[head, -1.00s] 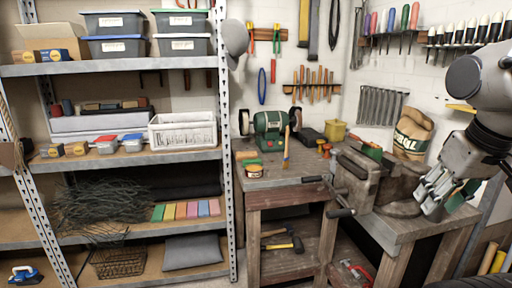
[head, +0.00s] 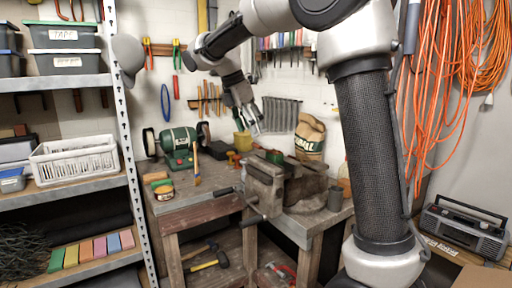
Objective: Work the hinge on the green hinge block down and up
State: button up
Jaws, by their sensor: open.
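The green hinge block (head: 274,157) sits at the top of the grey vise (head: 267,185), at the bench corner in the head view. It is small here, and I cannot tell the position of its hinge. My gripper (head: 250,122) is open and points downward. In the picture it is above and slightly left of the block, apart from it, with the wall behind. No object shows between its fingers.
A green bench grinder (head: 178,147) stands on the bench at left. Orange cords (head: 455,70) hang on the right wall above a radio (head: 465,232).

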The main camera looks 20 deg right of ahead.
aim_at(256, 146)
jog(key=x, duration=0.7)
jog(key=shift+w+f, duration=0.3)
jog(key=shift+f, duration=0.1)
grip_shut()
